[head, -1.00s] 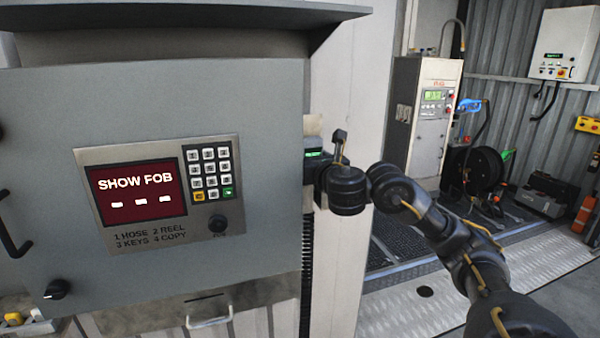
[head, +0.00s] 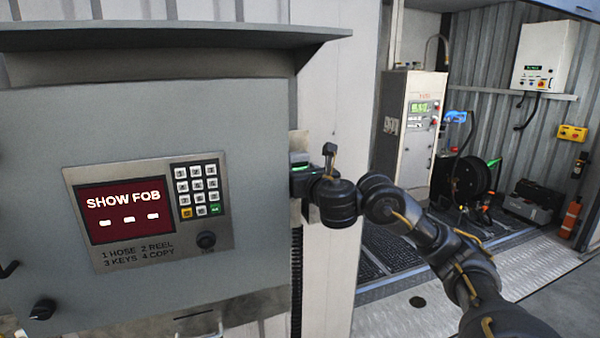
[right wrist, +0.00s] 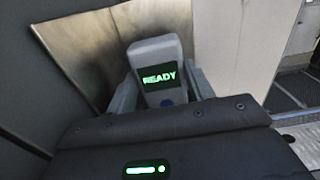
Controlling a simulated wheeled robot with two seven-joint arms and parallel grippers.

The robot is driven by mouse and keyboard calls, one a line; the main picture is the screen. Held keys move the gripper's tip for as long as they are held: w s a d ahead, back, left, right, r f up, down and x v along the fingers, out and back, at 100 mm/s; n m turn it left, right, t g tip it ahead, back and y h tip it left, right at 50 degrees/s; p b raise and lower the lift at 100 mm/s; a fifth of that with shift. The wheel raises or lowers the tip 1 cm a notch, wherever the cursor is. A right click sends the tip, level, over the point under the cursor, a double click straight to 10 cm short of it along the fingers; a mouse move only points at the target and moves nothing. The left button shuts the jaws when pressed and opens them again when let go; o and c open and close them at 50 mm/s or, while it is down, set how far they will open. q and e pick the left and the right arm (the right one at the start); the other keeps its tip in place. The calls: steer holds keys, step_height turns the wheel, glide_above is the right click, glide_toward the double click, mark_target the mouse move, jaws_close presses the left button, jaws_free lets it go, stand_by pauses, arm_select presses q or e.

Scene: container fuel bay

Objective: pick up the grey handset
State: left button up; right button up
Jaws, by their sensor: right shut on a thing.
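The grey handset (right wrist: 158,68) shows in the right wrist view, with a dark screen reading READY in green. It stands between the two fingers of my right gripper (right wrist: 162,88), which is shut on it. In the head view my right gripper (head: 302,180) is at the right side of the grey cabinet, and the handset there is mostly hidden, with a small green-lit part showing. A pale metal plate lies behind the handset in the wrist view; I cannot tell whether they touch. My left gripper is not in view.
The grey cabinet (head: 150,120) has a keypad (head: 198,188) and a red screen (head: 125,210) reading SHOW FOB. A dark coiled cord (head: 297,270) hangs below the gripper. A pump cabinet (head: 405,130) and a hose reel (head: 468,178) stand further back at right.

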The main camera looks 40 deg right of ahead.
steer(key=shift+r+p, duration=2.95)
steer(key=shift+r, duration=2.7)
steer(key=s+d+b, duration=0.4)
steer(key=s+d, duration=0.1)
steer(key=s, duration=0.4)
steer(key=s+d+b, duration=0.5)
steer(key=s+d, duration=0.1)
steer(key=s, duration=0.2)
step_height(320, 180, up, 6)
steer(key=p, duration=0.7)
steer(key=shift+a+r, duration=0.25)
steer(key=shift+a, duration=0.05)
